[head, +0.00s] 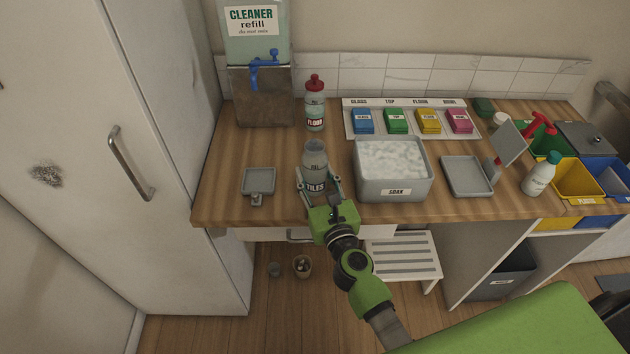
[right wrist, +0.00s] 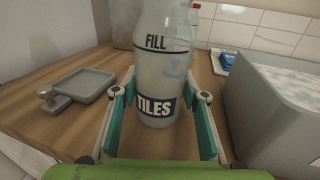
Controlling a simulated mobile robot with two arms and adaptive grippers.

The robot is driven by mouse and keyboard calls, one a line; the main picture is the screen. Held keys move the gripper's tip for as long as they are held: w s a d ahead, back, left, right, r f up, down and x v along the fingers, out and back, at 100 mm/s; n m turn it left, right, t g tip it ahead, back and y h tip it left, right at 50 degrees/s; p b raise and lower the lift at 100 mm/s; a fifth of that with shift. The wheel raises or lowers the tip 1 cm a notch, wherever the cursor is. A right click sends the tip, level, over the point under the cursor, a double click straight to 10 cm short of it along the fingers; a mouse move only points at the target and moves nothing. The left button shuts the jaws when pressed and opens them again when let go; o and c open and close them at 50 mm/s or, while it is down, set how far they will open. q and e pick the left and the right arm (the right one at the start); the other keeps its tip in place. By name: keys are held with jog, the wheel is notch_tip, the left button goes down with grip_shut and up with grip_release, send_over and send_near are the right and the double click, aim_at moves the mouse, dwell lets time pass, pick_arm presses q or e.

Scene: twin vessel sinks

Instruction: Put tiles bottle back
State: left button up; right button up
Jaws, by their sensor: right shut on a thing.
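The tiles bottle (head: 315,158) is translucent, with a dark TILES label and a FILL line, and no cap shows on its top in the head view. It is upright at the counter's front, left of the soak tub (head: 393,193). My right gripper (head: 319,184) is shut around its lower body. In the right wrist view the bottle (right wrist: 160,65) sits between both fingers, its top cut off by the frame. I cannot tell whether its base touches the counter. My left gripper is not in view.
The red-capped floor bottle (head: 315,108) stands behind, beside the cleaner refill tank (head: 255,35) with its blue tap (head: 262,70). A small grey tray (head: 258,181) lies left. Coloured cloths sit on a labelled board (head: 375,134). A grey tray (head: 464,177) and white bottle (head: 541,175) stand right.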

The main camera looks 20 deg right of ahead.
jog(key=shift+f, duration=0.1)
jog(key=o, duration=1.4)
jog(key=shift+s, duration=0.15)
jog(key=s+b, duration=0.3)
jog(key=s, duration=0.9)
